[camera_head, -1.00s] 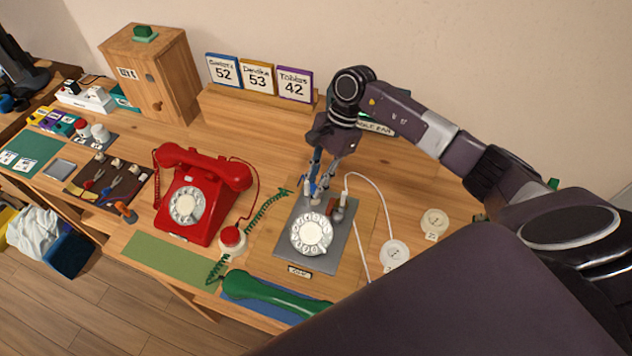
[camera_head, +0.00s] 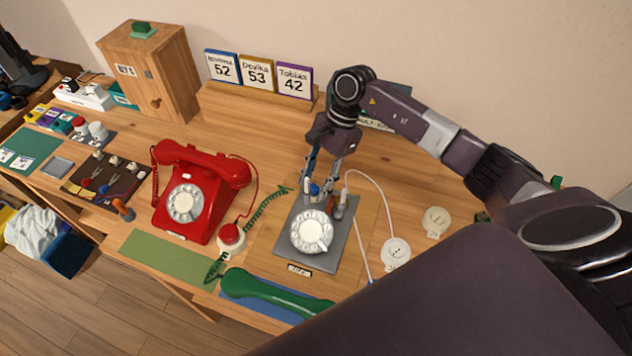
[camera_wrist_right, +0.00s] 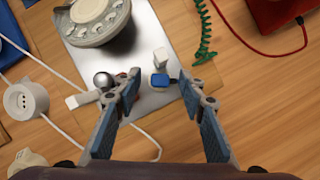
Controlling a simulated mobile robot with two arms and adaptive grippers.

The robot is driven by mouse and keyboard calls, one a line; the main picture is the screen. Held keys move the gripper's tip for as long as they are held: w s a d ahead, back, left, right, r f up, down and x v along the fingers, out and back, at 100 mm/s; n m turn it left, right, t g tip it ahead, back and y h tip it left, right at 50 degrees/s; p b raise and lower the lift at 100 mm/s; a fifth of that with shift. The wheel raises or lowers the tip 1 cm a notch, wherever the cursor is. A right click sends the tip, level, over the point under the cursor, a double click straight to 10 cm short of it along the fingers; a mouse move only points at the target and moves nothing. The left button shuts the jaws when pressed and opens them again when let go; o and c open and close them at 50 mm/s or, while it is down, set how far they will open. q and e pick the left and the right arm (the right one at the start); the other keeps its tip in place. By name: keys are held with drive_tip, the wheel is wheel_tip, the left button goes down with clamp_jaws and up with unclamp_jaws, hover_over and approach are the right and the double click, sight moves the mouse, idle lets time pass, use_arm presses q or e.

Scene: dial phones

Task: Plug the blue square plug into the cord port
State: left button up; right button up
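The blue square plug (camera_head: 314,189) is upright at the back edge of the grey metal plate (camera_head: 345,237) of the dial phone. In the right wrist view the blue plug (camera_wrist_right: 159,80) sits beside a white block (camera_wrist_right: 161,57). My right gripper (camera_wrist_right: 160,87) is open above the plate, with one finger on each side of the blue plug and a gap to both. It also shows in the head view (camera_head: 322,180). The cord port is not visible under the plug, so I cannot tell how deep the plug sits. My left gripper is not in view.
A silver knob (camera_wrist_right: 103,80) and a white cord plug (camera_wrist_right: 80,100) lie close to my right fingers. A white round socket (camera_head: 396,250) stands right of the plate. A red phone (camera_head: 203,190) stands left, with a green handset (camera_head: 275,293) in front.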

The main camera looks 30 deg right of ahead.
drive_tip(key=v, duration=1.2)
drive_tip(key=shift+w+a+r, duration=0.1)
